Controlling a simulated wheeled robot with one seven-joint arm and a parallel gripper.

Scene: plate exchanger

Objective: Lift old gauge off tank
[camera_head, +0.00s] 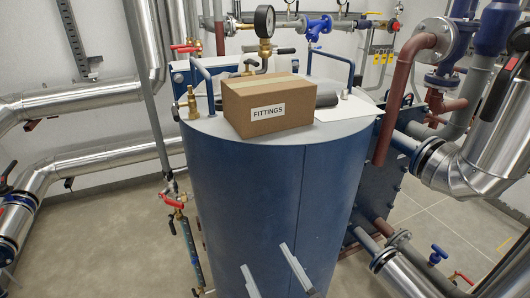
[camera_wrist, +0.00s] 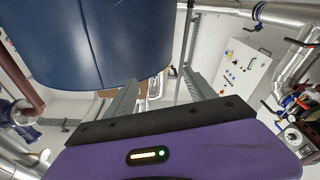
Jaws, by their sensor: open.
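A round gauge (camera_head: 264,21) with a black rim and white face stands upright on a brass-coloured stem above the tank top, behind a cardboard box. The box hides the lower end of its mounting. The blue tank (camera_head: 265,200) has a pale grey top and fills the middle of the head view; its curved side (camera_wrist: 90,40) fills the upper left of the wrist view. My gripper (camera_head: 267,257) is open and empty in front of the tank's side, well below the top. Its two grey fingers also show in the wrist view (camera_wrist: 162,78). The gauge is not visible there.
The cardboard box (camera_head: 268,107) labelled FITTINGS sits at the tank top's front. A dark cylinder (camera_head: 326,99) lies beside it. Blue handles (camera_head: 204,82) and a brass valve (camera_head: 192,102) rise from the top. Pipes crowd both sides; open floor (camera_head: 110,235) shows left.

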